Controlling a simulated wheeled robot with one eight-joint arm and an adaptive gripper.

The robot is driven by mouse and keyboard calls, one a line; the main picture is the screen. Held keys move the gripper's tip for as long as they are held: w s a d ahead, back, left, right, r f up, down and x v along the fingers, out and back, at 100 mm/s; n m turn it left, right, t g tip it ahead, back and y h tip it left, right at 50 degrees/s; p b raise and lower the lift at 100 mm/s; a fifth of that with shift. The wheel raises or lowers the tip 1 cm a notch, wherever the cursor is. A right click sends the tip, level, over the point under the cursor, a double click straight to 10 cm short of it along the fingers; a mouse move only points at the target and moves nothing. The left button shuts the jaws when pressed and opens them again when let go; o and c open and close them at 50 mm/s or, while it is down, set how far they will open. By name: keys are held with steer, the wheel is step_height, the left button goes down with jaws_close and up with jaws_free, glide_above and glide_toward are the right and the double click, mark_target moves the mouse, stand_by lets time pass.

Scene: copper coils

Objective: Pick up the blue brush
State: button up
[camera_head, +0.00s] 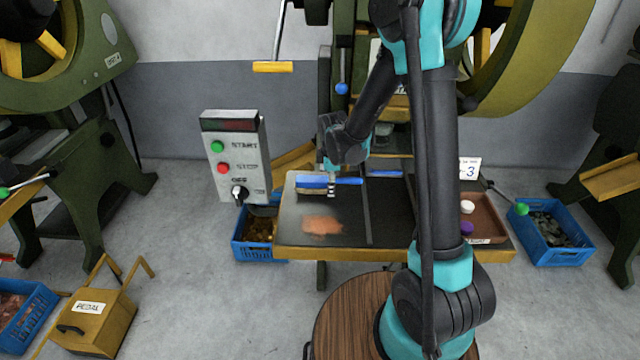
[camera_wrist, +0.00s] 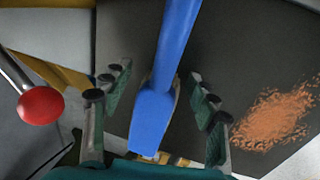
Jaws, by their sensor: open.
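The blue brush (camera_head: 312,180) lies on the dark work table (camera_head: 385,228), its handle pointing right and its bristles on the left. In the wrist view, the blue brush (camera_wrist: 176,45) runs from the top edge down between the fingers. My gripper (camera_head: 331,188) is over the brush with its fingers pointing down. In the wrist view, my gripper (camera_wrist: 158,88) is open, with one finger on each side of the brush and visible gaps. I cannot tell how far the fingertips are above the table.
An orange copper patch (camera_head: 322,225) marks the table in front of the brush. A control box (camera_head: 234,158) stands at the left. A brown tray (camera_head: 487,218) is at the table's right. Blue crates (camera_head: 262,248) flank the table. A red ball knob (camera_wrist: 40,105) shows at left in the wrist view.

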jaws_close()
stand_by(0.3)
steer(key=shift+r, duration=0.15)
step_height(320, 180, up, 20)
stand_by(0.6)
steer(key=c, duration=1)
jaws_free()
jaws_close()
steer(key=shift+f, duration=0.2)
